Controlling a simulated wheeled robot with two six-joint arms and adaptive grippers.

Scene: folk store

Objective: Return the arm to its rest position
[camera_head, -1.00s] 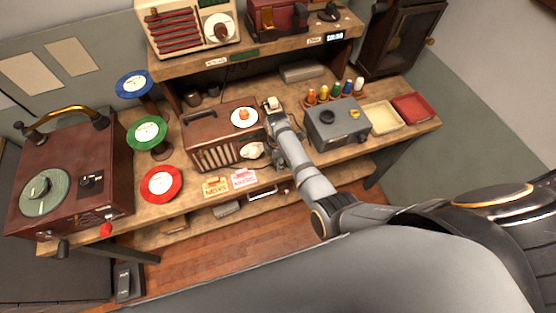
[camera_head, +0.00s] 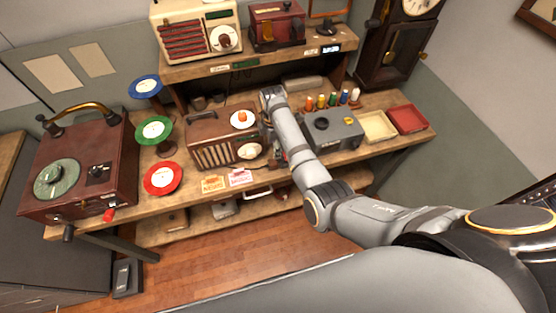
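My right arm (camera_head: 300,160) comes in from the right edge and bends at its elbow. Its forearm reaches up across the middle of the workbench, to the right of the brown radio (camera_head: 205,147). The arm's far end (camera_head: 271,98) is above the bench, between the radio and the grey box (camera_head: 334,132). The gripper's fingers are hidden or too small to make out, and I see nothing clearly held. My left arm and gripper are not in view.
The bench carries a record player (camera_head: 80,165), red (camera_head: 162,178), green (camera_head: 154,130) and blue (camera_head: 145,87) disc stands, several thread spools (camera_head: 332,100), a cream tray (camera_head: 378,127) and a red tray (camera_head: 407,119). A clock (camera_head: 392,50) stands behind right. The wooden floor (camera_head: 220,255) in front is clear.

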